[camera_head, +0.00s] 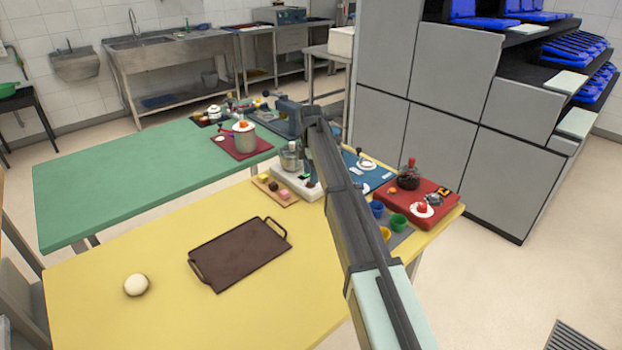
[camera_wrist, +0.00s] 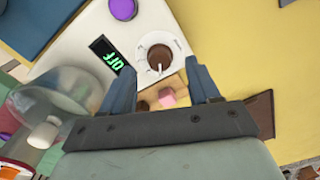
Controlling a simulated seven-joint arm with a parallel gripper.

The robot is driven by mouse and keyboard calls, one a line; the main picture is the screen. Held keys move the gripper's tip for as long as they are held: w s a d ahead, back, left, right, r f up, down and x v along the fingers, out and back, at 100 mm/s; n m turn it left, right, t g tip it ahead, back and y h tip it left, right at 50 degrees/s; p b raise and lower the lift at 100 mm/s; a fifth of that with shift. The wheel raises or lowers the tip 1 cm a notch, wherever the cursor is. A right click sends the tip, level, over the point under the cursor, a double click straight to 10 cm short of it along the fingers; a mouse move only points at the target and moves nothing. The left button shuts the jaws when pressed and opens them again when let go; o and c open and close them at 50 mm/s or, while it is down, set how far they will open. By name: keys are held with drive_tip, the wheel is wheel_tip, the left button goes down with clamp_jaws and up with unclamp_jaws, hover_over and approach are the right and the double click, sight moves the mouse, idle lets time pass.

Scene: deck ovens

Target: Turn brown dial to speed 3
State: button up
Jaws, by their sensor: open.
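In the wrist view, the brown dial (camera_wrist: 159,57) sits on a white round plate on the white appliance base (camera_wrist: 72,40). A pointer mark shows on the dial, pointing toward the bottom of that picture. My gripper (camera_wrist: 160,68) is open, with one finger on each side of the dial. I cannot tell whether the fingers touch it.
A purple button (camera_wrist: 123,9) and a clear bowl (camera_wrist: 50,105) are near the dial. A wooden board (camera_head: 275,191) with small coloured blocks lies beside the appliance.

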drive_tip(key=shift+f, duration=1.4)
drive_tip(key=shift+c, duration=0.2)
drive_tip(key=c, duration=1)
